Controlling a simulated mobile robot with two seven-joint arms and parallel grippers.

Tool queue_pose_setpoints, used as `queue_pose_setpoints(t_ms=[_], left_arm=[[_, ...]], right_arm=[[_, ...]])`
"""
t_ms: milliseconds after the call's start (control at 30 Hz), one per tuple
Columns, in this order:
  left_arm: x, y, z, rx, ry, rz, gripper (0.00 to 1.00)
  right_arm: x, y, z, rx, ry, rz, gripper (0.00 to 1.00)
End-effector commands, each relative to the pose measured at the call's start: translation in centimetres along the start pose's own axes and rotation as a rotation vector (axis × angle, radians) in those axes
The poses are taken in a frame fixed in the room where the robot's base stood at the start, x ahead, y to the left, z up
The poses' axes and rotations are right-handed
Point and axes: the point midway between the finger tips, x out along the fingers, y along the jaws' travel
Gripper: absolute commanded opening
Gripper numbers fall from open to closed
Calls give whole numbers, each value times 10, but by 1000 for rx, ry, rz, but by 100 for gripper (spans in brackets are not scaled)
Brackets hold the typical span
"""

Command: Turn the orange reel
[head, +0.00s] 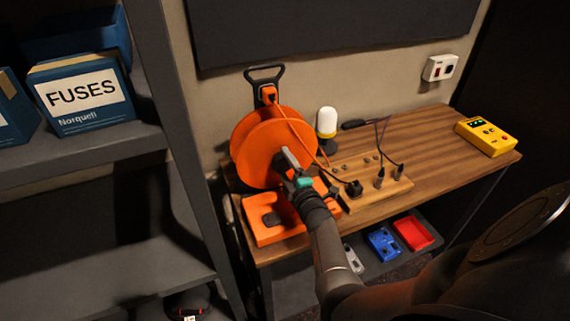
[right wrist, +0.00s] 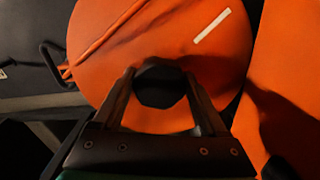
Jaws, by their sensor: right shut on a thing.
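The orange reel (head: 256,146) stands upright on its orange base (head: 262,234) at the left end of the wooden desk. My right gripper (head: 286,160) is at the front face of the reel. In the right wrist view my right gripper (right wrist: 160,88) is shut on a dark knob (right wrist: 160,84) in front of the reel's orange disc (right wrist: 205,60). A white mark shows on the disc, and an orange cable runs across its upper left. My gripper and arm hide part of the reel and base in the head view. My left gripper is not in view.
A wooden socket board (head: 372,190) with black plugs lies right of the reel. A white-topped lamp (head: 327,122) stands behind it. A yellow device (head: 486,137) lies at the desk's right end. Blue and red trays are below. A shelf with a FUSES box (head: 82,92) stands left.

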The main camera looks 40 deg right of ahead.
Motion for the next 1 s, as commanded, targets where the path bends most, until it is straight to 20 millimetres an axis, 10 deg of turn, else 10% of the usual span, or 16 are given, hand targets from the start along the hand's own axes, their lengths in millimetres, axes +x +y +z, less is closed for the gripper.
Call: queue_pose_setpoints(t_ms=[200,233,400,1000], left_arm=[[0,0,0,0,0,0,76],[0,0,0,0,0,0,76],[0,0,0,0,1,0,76],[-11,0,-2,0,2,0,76]], right_arm=[[0,0,-1,-1,3,-1,0],[0,0,-1,-1,3,-1,78],[0,0,-1,-1,2,-1,97],[-36,0,0,-2,-1,-4,100]])
